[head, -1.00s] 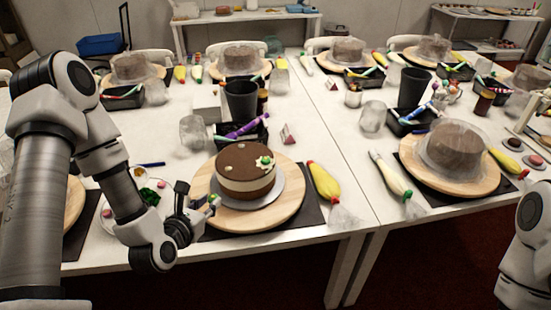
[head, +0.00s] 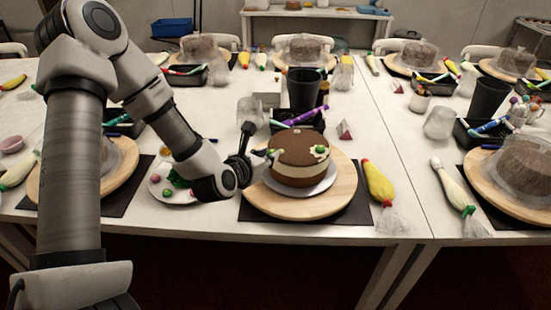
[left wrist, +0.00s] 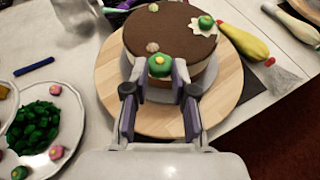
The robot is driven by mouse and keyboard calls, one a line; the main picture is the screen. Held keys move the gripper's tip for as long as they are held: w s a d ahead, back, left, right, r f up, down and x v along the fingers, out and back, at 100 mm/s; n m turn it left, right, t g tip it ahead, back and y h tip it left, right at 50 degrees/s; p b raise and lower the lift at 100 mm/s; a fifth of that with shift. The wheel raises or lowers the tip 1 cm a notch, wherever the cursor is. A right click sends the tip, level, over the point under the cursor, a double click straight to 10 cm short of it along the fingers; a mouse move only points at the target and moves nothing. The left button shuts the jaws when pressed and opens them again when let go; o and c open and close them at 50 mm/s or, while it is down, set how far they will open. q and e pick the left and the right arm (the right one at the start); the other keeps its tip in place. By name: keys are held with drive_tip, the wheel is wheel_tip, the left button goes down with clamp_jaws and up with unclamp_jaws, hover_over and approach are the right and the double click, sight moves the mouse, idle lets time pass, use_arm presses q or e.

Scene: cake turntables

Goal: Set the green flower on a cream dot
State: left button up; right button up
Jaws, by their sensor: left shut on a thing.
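The chocolate cake (head: 298,168) with a pale middle band stands on a white board on the round wooden turntable (head: 345,195). My left gripper (left wrist: 160,74) is shut on a green flower (left wrist: 160,66), held at the cake's near edge in the left wrist view. A bare cream dot (left wrist: 152,47) lies on the cake top just beyond the held flower, and another cream dot (left wrist: 153,7) is at the far side. A second green flower (left wrist: 205,21) sits on a cream patch at the right of the cake top. Whether the held flower touches the cake is unclear.
A white plate (left wrist: 20,160) with green leaves and pink flowers lies left of the cake. A yellow piping bag (head: 378,182) lies right of the turntable. A dark cup (head: 303,90) and a tray of pens stand behind the cake.

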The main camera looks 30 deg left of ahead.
sight(276, 150)
use_arm(q)
drive_tip(key=w, duration=0.2)
drive_tip(key=w+a+p, duration=0.1)
drive_tip(key=w, duration=0.2)
drive_tip(key=w+a, duration=0.1)
drive_tip(key=w, duration=0.1)
drive_tip(key=shift+w+f, duration=0.2)
drive_tip(key=shift+f, duration=0.1)
wheel_tip(276, 150, down, 3)
drive_tip(key=shift+f+p, duration=0.2)
drive_tip(key=shift+p, duration=0.4)
drive_tip(key=shift+w+f, duration=0.1)
drive_tip(key=shift+f, duration=0.05)
drive_tip(key=shift+f+b, duration=0.1)
drive_tip(key=shift+b, duration=0.2)
drive_tip(key=o, duration=0.9)
